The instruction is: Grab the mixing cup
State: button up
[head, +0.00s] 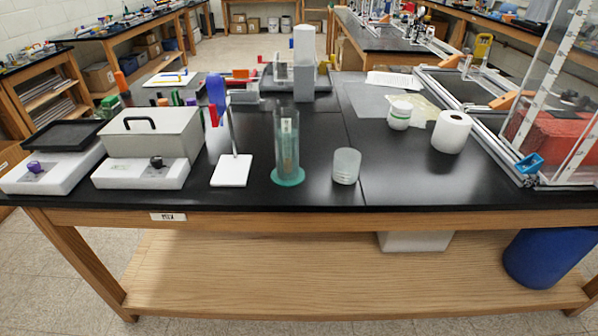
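The mixing cup (346,167) appears to be the small, translucent whitish cup standing upright near the front edge of the black bench top (420,185). It stands just right of a tall clear cylinder (287,145) with a green base, with a small gap between them. Nothing covers the cup, and I cannot make out anything inside it. My gripper is not in the head view.
Left of the cylinder is a stand with a white base (232,171). Two white devices, one with a grey lidded box (152,135), fill the left. A white jar (400,115) and paper roll (452,132) stand behind right. The bench right of the cup is clear.

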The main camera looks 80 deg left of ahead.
aim_at(346, 166)
jog(key=j+u, duration=0.15)
jog(key=u, duration=2.3)
jog(key=i+j+z, duration=0.1)
jog(key=i+z, duration=0.15)
jog(key=z, duration=0.2)
